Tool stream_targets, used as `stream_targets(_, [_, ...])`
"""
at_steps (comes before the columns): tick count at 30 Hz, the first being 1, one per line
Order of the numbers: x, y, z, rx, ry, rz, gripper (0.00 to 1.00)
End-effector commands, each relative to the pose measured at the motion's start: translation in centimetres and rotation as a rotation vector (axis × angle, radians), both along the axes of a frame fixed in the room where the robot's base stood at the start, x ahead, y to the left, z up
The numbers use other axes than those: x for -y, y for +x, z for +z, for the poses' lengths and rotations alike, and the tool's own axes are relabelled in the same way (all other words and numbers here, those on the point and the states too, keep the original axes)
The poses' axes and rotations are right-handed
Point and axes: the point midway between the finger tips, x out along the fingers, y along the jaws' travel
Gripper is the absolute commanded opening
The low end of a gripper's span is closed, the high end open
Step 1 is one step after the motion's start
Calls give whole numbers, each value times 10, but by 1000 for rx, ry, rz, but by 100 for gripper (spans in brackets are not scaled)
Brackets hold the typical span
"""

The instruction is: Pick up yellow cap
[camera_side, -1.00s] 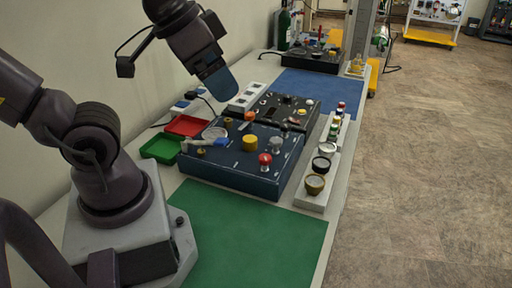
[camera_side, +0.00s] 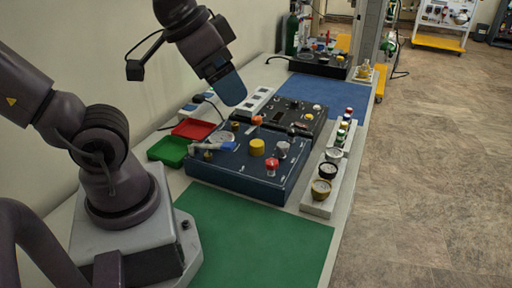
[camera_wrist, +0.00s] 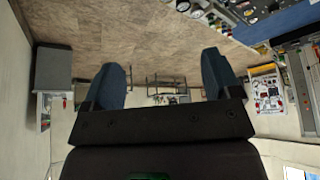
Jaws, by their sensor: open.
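The yellow cap (camera_side: 257,147) is a short round knob-like piece standing on top of the dark blue panel box (camera_side: 235,178) in the side view. My gripper (camera_side: 233,92) hangs above and behind the box, up and to the left of the cap, well apart from it. In the wrist view my gripper (camera_wrist: 167,85) shows two blue fingers spread wide with nothing between them. I cannot make out the yellow cap in the wrist view, which looks out across the room.
A red knob (camera_side: 271,165) and a silver knob (camera_side: 282,149) stand close to the cap. A green tray (camera_side: 170,152) and a red tray (camera_side: 194,129) lie left of the box. A white rail (camera_side: 318,206) with several round pieces runs along the right. The green mat (camera_side: 250,245) is clear.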

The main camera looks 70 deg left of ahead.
Motion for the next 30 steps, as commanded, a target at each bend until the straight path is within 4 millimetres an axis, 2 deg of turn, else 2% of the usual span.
stream_targets(2, [0,0,0,0,0,0,83])
stream_targets(3, [0,0,0,0,0,0,74])
stream_targets(4, [0,0,0,0,0,0,72])
stream_targets(12, [-2,0,0,0,0,9,72])
stream_targets(16, [-14,5,-15,-79,-2,69,72])
stream_targets(20, [-37,23,-33,-200,-9,161,72])
stream_targets(23, [-61,41,-49,-292,3,164,72])
stream_targets(26, [-87,59,-67,-373,20,104,72])
stream_targets(30, [-128,81,-101,-468,38,-61,72])
